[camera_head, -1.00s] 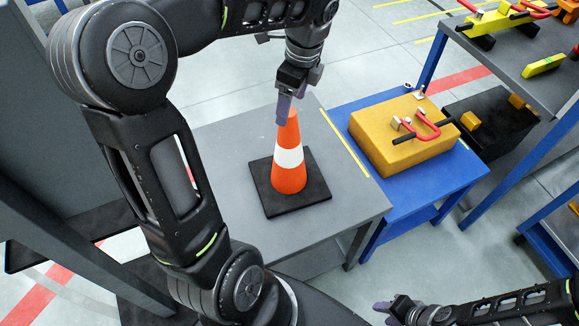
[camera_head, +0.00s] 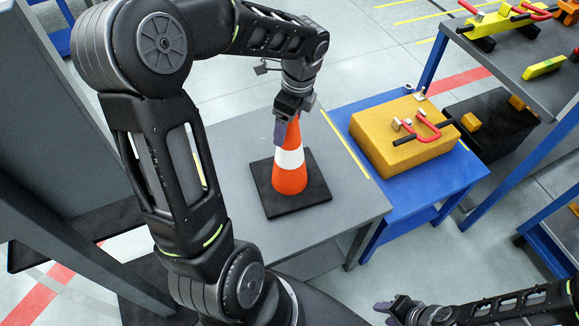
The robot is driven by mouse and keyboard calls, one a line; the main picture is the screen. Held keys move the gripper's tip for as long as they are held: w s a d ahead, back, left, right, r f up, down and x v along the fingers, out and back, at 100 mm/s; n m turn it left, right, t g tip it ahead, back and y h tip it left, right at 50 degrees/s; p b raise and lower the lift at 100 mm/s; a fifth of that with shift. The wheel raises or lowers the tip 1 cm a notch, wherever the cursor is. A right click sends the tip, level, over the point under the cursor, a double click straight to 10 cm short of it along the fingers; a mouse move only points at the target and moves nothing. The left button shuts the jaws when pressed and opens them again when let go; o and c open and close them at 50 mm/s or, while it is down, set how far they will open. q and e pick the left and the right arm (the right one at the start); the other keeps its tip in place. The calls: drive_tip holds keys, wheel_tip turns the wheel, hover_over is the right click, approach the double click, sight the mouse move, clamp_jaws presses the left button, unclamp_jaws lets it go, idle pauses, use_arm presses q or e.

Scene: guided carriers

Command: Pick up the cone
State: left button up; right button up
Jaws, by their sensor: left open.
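The orange cone (camera_head: 290,178) with a white band stands upright on its black square base (camera_head: 312,193) on a grey table. My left gripper (camera_head: 281,128) comes down from above at the cone's top, with its fingers pointing down. Its purple-grey fingertips overlap the upper orange part in the picture. It is open, and whether the fingers straddle the cone or touch it cannot be told. My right gripper (camera_head: 388,308) is low at the bottom right, away from the cone, with its fingers partly seen.
The grey table (camera_head: 235,150) is otherwise clear around the cone. To its right, a blue table (camera_head: 410,195) bears a yellow block (camera_head: 385,140) with a red handle. A higher grey shelf (camera_head: 500,55) with yellow parts stands at the upper right.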

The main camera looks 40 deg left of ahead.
use_arm(q)
drive_tip(key=shift+f, duration=0.35)
idle(0.3)
clamp_jaws()
idle(0.7)
drive_tip(key=shift+r, duration=0.1)
